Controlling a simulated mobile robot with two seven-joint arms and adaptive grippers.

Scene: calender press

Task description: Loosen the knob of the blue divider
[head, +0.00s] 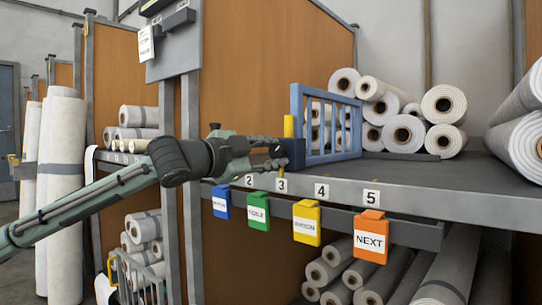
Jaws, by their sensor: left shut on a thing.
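The blue divider (326,122) is a barred frame standing upright on the grey shelf, right of the picture's middle. A dark blue block (293,153) is at its front left end, with a yellow upright piece (289,126) above it. My left gripper (277,153) reaches in from the left, its fingers at the left side of this block. It is shut on the divider's knob, which is mostly hidden by the fingers. My right gripper is not in view.
The shelf (440,182) has numbered labels along its front edge, with blue, green, yellow and orange tags (370,238) hanging below. White rolls (403,132) lie stacked behind and right of the divider. A grey post (190,130) stands behind my left arm.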

